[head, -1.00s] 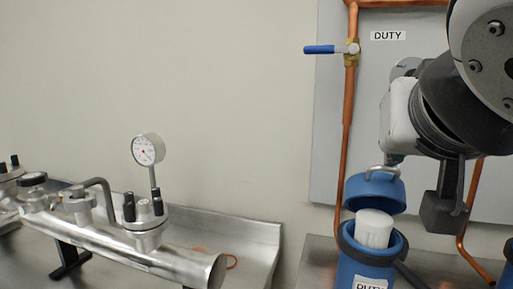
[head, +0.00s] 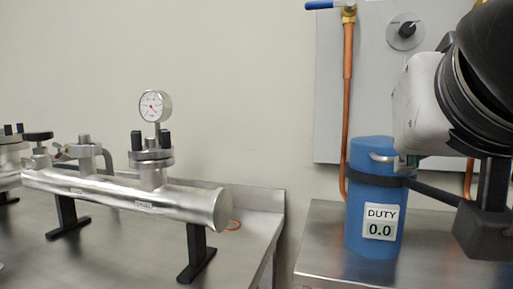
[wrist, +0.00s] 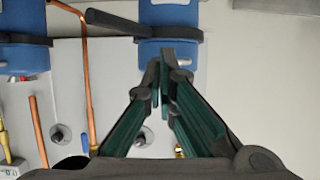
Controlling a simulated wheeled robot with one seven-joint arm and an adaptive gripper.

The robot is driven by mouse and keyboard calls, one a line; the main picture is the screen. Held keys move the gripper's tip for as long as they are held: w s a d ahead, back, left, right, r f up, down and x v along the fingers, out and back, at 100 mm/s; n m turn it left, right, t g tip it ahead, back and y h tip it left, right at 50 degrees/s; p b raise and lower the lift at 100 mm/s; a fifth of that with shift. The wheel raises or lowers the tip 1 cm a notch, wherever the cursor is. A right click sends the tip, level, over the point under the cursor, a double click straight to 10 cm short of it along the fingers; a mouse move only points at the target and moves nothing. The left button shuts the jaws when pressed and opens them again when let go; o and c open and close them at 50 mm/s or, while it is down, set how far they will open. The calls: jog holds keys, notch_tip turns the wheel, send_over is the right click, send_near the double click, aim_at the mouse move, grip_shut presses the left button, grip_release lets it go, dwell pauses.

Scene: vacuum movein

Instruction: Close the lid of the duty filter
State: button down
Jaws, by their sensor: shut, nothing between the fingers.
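The duty filter (head: 362,225) is a blue upright canister at the right of the head view, with a black band and a "DUTY 0.0" label. Its blue lid (head: 362,150) appears down on the canister, with a silver handle (head: 380,157) at the front; I cannot tell whether it is fully seated. The white cartridge is hidden. My gripper (wrist: 162,70) is shut and empty, its fingertips close to the blue filter (wrist: 168,15) in the wrist view. Whether they touch it is unclear. In the head view my wrist hides the fingertips.
A copper pipe (head: 347,110) runs behind the filter on a grey panel (head: 382,80) with a black knob (head: 407,30). A steel manifold with a gauge (head: 155,106) stands on the left bench. Another blue canister (wrist: 25,15) shows in the wrist view.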

jog(key=shift+s+a+f+t+h+b, duration=0.15)
jog(key=shift+f+t+h+b, duration=0.3)
jog(key=shift+f+b, duration=0.25)
